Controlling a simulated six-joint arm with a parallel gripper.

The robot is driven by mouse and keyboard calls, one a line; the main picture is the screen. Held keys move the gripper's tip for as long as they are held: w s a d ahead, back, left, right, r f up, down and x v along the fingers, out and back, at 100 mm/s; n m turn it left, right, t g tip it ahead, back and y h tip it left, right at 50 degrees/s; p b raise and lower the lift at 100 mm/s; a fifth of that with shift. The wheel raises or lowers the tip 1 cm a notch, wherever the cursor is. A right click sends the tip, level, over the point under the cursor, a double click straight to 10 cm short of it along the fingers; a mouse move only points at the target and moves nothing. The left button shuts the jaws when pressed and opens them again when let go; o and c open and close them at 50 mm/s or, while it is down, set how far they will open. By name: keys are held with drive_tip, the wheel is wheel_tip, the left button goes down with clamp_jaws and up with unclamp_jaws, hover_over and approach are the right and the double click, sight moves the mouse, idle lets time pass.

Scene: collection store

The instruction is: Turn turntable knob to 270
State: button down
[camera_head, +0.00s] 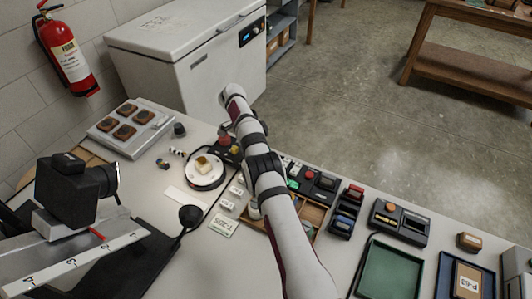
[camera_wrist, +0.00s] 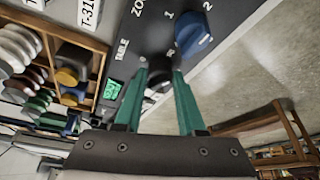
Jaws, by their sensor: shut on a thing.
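My gripper (camera_wrist: 160,72) has its two teal fingers on either side of a dark round knob (camera_wrist: 158,76) on a dark grey control panel (camera_wrist: 125,50). The fingers are shut on this knob. The word TABLE is printed on the panel nearby, and a small green display (camera_wrist: 115,88) is lit; I cannot read its digits. The knob's pointer is hidden or too dark to tell. My arm hides the gripper and knob there.
A blue knob (camera_wrist: 193,36), near the marks 1 and 2, sits close to my fingers. A wooden tray (camera_wrist: 102,52) with several discs and blocks is left of the panel. A black camera (camera_head: 72,188) stands at the table's left. Open floor (camera_head: 390,130) lies beyond the table.

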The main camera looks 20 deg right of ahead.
drive_tip(key=shift+a+f, duration=0.1)
drive_tip(key=c, duration=0.5)
unclamp_jaws()
wheel_tip(320, 180, up, 4)
drive_tip(key=shift+r, duration=0.1)
drive_tip(key=s+d+r, duration=0.7)
drive_tip(key=d, duration=0.2)
drive_tip(key=shift+s, duration=0.2)
drive_tip(key=shift+d, duration=0.1)
